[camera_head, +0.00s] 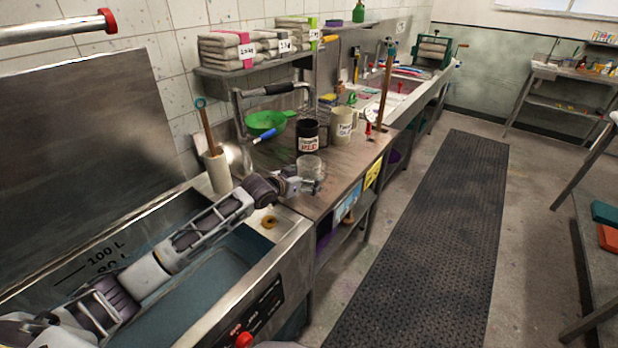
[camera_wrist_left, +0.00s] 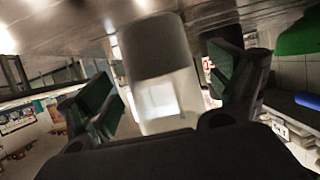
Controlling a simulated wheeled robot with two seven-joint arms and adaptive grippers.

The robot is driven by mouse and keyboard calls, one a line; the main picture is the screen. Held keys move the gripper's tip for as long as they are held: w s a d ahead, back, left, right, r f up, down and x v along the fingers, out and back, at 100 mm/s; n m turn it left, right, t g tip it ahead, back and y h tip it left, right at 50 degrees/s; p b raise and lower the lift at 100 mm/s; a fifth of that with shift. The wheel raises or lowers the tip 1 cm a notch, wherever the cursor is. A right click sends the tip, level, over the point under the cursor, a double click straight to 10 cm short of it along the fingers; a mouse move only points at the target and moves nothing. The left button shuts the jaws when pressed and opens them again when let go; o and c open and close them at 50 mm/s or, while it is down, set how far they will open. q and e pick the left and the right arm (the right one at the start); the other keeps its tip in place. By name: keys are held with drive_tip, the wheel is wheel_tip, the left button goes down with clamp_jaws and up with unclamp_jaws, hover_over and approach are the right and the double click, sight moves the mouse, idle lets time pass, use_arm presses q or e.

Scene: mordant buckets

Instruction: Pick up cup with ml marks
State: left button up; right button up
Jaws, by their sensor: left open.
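A clear, see-through cup (camera_head: 311,165) stands on the metal counter near its front edge, just in front of a black labelled mug. Any ml marks on it are too small to make out. My left gripper (camera_head: 308,187) reaches in from the left and is low at the cup's near side. In the left wrist view the cup (camera_wrist_left: 158,60) is large and lies between the two dark fingers of the left gripper (camera_wrist_left: 166,95). The fingers are apart, with gaps beside the cup. My right gripper is in neither view.
The black mug (camera_head: 307,136) and a cream labelled mug (camera_head: 341,124) stand close behind the cup. A green bowl (camera_head: 265,122) and a blue-handled tool (camera_head: 265,136) are to the left. A white holder (camera_head: 217,172) with a wooden-handled tool stands near my arm. The aisle mat (camera_head: 430,230) is clear.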

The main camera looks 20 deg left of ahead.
use_arm(q)
drive_tip(key=shift+x, duration=1.35)
drive_tip(key=shift+a+r, duration=0.1)
drive_tip(key=c, duration=1.3)
